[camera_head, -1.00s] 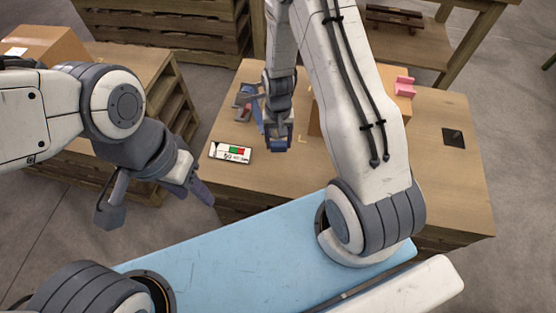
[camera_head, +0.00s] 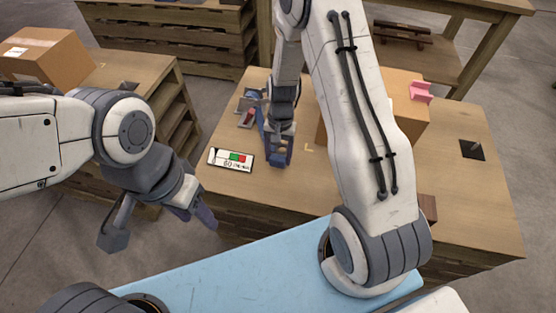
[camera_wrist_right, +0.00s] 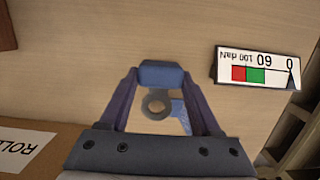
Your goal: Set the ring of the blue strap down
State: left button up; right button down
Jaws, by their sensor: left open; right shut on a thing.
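My right gripper (camera_head: 277,160) is low over the wooden table top, to the right of a gauge plate. I cannot tell whether the ring touches the table. My left gripper (camera_head: 160,222) is open and empty, off the table's left side.
The gauge plate (camera_head: 231,160) with green and red bands lies near the table's left edge; it also shows in the right wrist view (camera_wrist_right: 262,68). A grey and red device (camera_head: 248,112) stands behind it. A cardboard box (camera_head: 408,105) with a pink piece (camera_head: 421,91) is to the right.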

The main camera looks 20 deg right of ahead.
notch_tip(320, 180, down, 2)
jog(key=shift+f, duration=0.1)
jog(key=shift+c, duration=0.5)
grip_release()
jog(key=shift+f, duration=0.1)
